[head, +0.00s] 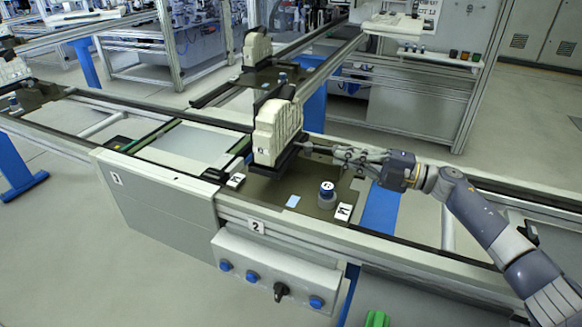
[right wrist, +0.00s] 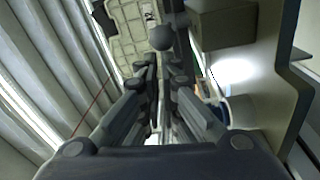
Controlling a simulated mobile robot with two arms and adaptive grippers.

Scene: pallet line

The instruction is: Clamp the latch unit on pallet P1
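A cream latch unit (head: 278,132) stands upright on a dark pallet plate (head: 270,190) at the station marked 2. A dark base is under it; the pallet's small labels are too small to read. My right gripper (head: 318,150) reaches in from the right, beside the unit's lower right side. In the right wrist view a dark round knob (right wrist: 160,39) lies just past the fingertips (right wrist: 164,66). A narrow gap shows between the fingers, with nothing clearly held. The pale ribbed body of the unit (right wrist: 128,30) shows behind the knob. My left gripper is not in view.
A blue-topped round post (head: 326,194) stands on the pallet near its front right corner. A second pallet with a similar unit (head: 257,50) stands farther back. A control box (head: 275,270) with blue buttons hangs on the conveyor's front. A white cabinet wall rises at the back right.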

